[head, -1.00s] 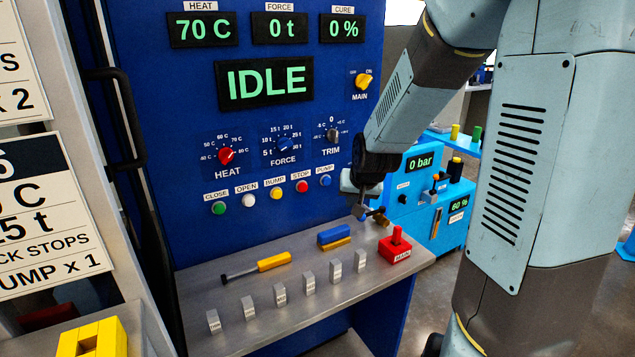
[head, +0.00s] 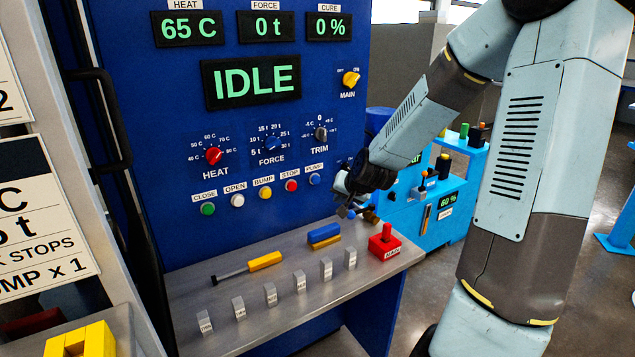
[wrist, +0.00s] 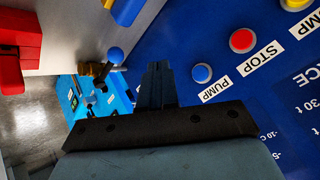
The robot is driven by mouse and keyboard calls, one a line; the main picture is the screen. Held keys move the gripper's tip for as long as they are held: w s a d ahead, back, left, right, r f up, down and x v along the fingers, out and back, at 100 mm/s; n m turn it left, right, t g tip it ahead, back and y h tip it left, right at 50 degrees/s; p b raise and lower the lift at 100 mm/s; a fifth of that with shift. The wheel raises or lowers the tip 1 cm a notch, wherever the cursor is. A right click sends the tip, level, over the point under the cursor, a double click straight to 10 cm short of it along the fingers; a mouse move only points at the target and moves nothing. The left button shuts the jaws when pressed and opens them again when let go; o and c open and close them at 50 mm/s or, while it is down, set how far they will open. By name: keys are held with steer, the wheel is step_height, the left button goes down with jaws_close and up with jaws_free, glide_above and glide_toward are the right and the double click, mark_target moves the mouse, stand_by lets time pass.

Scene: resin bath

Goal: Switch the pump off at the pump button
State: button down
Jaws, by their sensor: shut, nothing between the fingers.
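The pump button (head: 314,179) is a small blue round button under a PUMP label, at the right end of the button row on the blue panel. It also shows in the wrist view (wrist: 202,73), just right of my fingertips. My gripper (head: 345,210) is shut and empty, in front of the panel, below and to the right of the pump button. In the wrist view the fingers (wrist: 158,80) point toward the panel edge, apart from the button. The red STOP button (head: 291,185) is the neighbour on the left.
The grey shelf (head: 240,318) below carries a yellow-handled tool (head: 265,261), a blue and yellow block (head: 323,235), several grey blocks and a red block (head: 384,245). A blue-knobbed lever (wrist: 115,56) stands near my fingers. A light-blue machine (head: 440,225) is behind my arm.

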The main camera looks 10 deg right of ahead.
mark_target(320, 181)
steer(key=shift+w, duration=0.1)
steer(key=w+a, duration=0.2)
steer(key=w, duration=0.6)
steer(key=shift+a, duration=0.35)
steer(key=shift+w, duration=0.15)
stand_by(2.0)
steer(key=shift+w+a+r, duration=0.1)
steer(key=shift+w+a, duration=0.05)
steer(key=shift+w, duration=0.1)
steer(key=shift+w+a, duration=0.15)
steer(key=shift+w, duration=0.35)
stand_by(0.9)
steer(key=shift+s, duration=0.15)
steer(key=shift+s+d, duration=0.3)
steer(key=shift+s, duration=0.45)
